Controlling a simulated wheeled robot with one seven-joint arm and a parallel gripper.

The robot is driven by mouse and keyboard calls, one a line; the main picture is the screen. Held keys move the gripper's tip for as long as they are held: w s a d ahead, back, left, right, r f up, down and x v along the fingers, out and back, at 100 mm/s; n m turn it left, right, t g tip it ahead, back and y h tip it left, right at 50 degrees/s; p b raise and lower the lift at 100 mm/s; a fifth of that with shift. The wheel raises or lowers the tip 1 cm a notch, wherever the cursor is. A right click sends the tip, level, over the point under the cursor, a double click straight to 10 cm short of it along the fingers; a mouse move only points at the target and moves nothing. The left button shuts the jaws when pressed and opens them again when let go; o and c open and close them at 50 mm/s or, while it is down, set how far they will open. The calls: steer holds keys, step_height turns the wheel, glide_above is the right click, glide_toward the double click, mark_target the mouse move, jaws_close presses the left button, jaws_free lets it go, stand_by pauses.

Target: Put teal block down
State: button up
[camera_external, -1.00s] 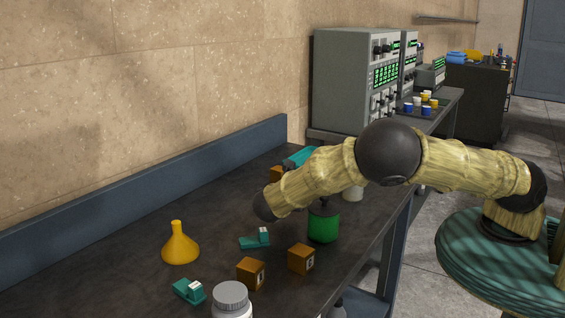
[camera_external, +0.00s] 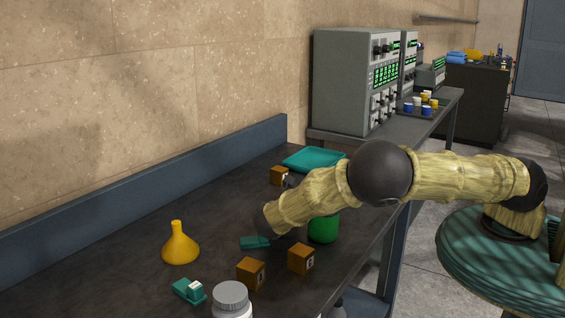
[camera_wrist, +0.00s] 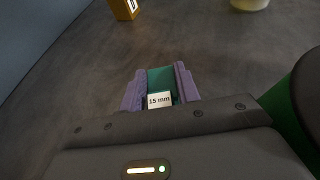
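The teal block (camera_external: 253,243) lies on the dark table, left of the green jar (camera_external: 324,229), with its labelled end hidden by my wrist in the external view. The wrist view shows this teal block (camera_wrist: 160,79) with a white "15 mm" label, snug between the two purple fingers. My gripper (camera_wrist: 160,88) appears shut on it, with no clear gap on either side. The fingers are hidden in the external view. The block looks to be at table height. A second teal block (camera_external: 190,291) lies nearer the front.
Two orange cubes (camera_external: 251,273) (camera_external: 301,258) stand close in front of my wrist. A teal tray (camera_external: 314,158) and another orange cube (camera_external: 279,175) are farther back. Bare table lies between.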

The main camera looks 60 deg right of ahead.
steer(key=o, duration=0.3)
steer(key=shift+o, duration=0.2)
steer(key=shift+r, duration=0.1)
steer(key=b+v, duration=0.1)
steer(key=v, duration=1.1)
steer(key=shift+b, duration=0.4)
steer(key=shift+w, duration=0.1)
